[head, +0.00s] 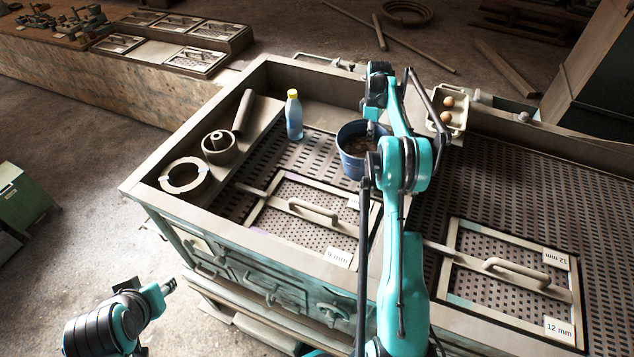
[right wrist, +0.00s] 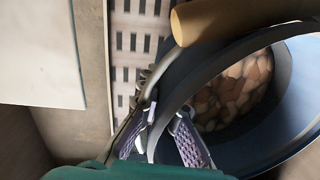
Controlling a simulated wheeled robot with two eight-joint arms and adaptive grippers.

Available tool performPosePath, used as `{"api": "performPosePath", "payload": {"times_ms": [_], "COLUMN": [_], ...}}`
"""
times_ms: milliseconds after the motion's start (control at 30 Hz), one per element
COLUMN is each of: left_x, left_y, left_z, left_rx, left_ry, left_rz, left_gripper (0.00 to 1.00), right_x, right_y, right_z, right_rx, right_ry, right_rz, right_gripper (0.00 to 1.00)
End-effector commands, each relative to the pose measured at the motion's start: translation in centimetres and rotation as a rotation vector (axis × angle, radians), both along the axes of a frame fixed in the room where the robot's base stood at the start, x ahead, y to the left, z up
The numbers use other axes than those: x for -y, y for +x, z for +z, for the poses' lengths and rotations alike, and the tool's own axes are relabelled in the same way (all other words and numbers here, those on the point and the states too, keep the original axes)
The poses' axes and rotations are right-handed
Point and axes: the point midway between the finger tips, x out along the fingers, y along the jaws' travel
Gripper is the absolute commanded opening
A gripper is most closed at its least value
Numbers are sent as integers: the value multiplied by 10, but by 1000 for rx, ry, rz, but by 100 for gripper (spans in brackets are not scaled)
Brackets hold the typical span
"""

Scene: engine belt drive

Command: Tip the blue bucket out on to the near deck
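The blue bucket (head: 352,150) stands upright on the slotted deck (head: 312,155) of the bench. It holds brown, chunky pieces (right wrist: 235,90), and its rim curves across the right wrist view (right wrist: 300,140). My right gripper (head: 372,130) is at the bucket's right rim. In the right wrist view its two fingers (right wrist: 165,118) lie on either side of the rim, and whether they press on it is unclear. A tan cylinder (right wrist: 240,18) lies across the bucket's top edge. My left gripper (head: 169,286) is low at the left, away from the bench, its fingers too small to judge.
A clear bottle with a yellow cap (head: 293,115) stands left of the bucket. A ring (head: 185,175), a round part (head: 219,146) and a tray with brown balls (head: 447,112) are nearby. Framed panels with handles (head: 312,211) (head: 514,272) lie on the deck.

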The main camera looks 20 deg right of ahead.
Motion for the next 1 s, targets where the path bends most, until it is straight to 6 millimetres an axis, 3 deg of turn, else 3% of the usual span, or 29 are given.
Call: {"api": "performPosePath", "payload": {"times_ms": [133,1000], "left_x": [0,0], "left_y": [0,0], "left_z": [1,-10], "left_rx": [0,0], "left_ry": [0,0], "left_rz": [0,0], "left_gripper": [38,38], "right_x": [-5,-45], "right_y": [0,-2], "right_z": [13,39], "right_rx": [3,22], "right_ry": [-73,-509], "right_rz": [3,6], "right_gripper": [0,0]}}
